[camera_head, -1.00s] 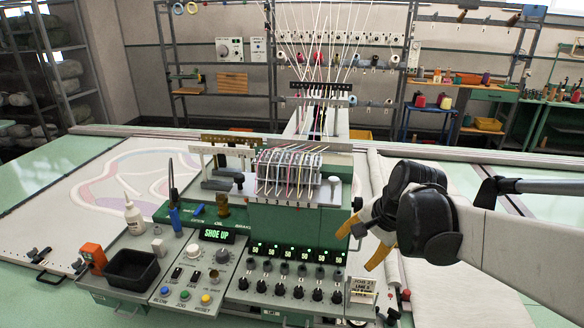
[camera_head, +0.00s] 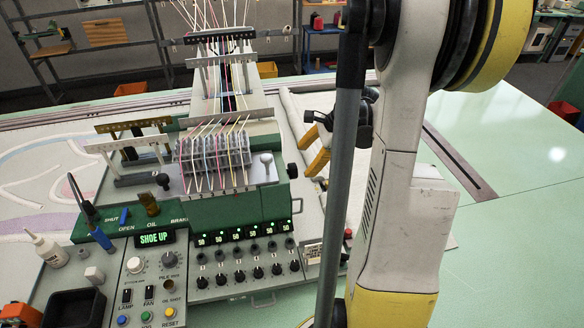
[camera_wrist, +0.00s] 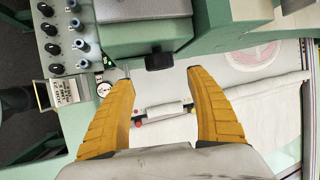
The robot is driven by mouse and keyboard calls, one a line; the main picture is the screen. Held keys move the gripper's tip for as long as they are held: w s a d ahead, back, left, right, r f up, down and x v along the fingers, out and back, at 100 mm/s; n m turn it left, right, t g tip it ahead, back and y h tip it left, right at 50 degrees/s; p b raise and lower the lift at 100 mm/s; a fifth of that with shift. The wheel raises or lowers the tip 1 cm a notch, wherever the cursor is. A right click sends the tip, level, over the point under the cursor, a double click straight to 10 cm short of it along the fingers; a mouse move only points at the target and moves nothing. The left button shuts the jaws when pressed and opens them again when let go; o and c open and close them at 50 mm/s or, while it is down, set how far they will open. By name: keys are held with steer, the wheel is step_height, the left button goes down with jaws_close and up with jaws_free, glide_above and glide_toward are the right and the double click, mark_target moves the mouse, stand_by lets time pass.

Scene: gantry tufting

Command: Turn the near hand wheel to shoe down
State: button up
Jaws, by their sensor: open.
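A small black hand wheel (camera_head: 291,170) sticks out from the right side of the green machine head (camera_head: 235,210). It also shows in the wrist view (camera_wrist: 159,61), dark and blocky against the grey-green housing. I cannot tell from its look which hand wheel it is. My gripper (camera_head: 304,160) is open, its yellow fingers just right of the wheel. In the wrist view my gripper (camera_wrist: 159,76) has the wheel centred between its fingertips and slightly beyond them, with gaps on both sides. The lit display (camera_head: 155,237) reads "SHOE UP".
A control panel with knobs and coloured buttons (camera_head: 150,295) stands at front left. Several black dials (camera_head: 238,275) line the head's front. A white-topped post (camera_head: 266,160) stands near the wheel. A pale fabric roll (camera_wrist: 265,100) lies beside the head. The green table (camera_head: 500,240) is clear at right.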

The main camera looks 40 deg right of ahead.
mark_target(296, 171)
steer(key=x, duration=0.7)
steer(key=shift+w+f, duration=0.1)
steer(key=shift+w, duration=0.05)
steer(key=c, duration=1.2)
